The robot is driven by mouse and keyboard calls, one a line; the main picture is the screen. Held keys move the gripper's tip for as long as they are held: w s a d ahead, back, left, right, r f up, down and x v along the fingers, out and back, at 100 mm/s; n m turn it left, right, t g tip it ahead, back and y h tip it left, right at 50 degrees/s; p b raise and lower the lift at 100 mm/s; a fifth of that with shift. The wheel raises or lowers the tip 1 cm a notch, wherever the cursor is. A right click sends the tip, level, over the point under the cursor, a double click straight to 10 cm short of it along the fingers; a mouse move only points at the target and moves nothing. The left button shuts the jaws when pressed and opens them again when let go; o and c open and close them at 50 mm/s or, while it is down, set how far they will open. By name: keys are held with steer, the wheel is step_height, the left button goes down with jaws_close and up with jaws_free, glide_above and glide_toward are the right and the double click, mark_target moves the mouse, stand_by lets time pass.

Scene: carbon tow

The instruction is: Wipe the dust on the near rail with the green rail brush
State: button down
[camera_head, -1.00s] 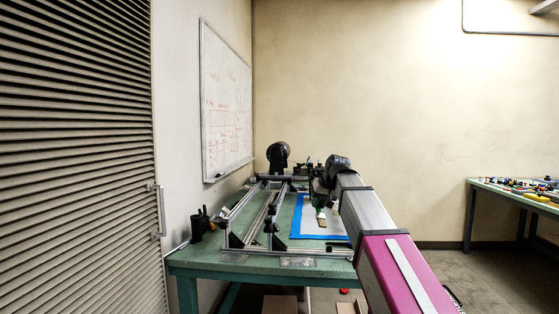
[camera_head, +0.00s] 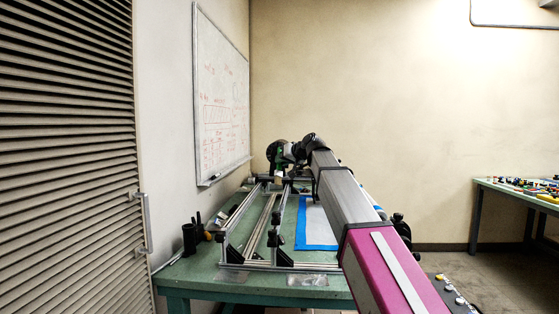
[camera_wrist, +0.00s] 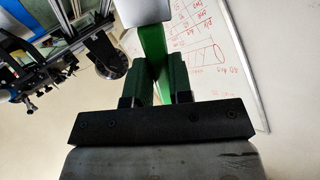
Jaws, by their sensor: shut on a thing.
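My gripper (camera_wrist: 158,78) is shut on the green handle of the rail brush (camera_wrist: 153,42) in the wrist view. A pale grey block covers the handle's far end at the top edge there. In the head view my gripper (camera_head: 282,162) is at the far end of the bench, above the rail frame, with a bit of green showing. The metal rails (camera_head: 262,222) run away from me along the left of the bench; which is the near rail I cannot tell. The brush appears above the rails, and contact is not clear. Dust is too small to make out.
The green bench (camera_head: 195,272) carries a blue-edged sheet (camera_head: 316,242) right of the rails, partly behind my arm. A black cup of tools (camera_head: 190,238) stands at the bench's left edge. A whiteboard (camera_head: 222,100) hangs close by on the left wall. Another table (camera_head: 515,190) is far right.

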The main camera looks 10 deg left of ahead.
mark_target(278, 175)
step_height(278, 175, down, 5)
stand_by(0.6)
steer(key=shift+w, duration=0.1)
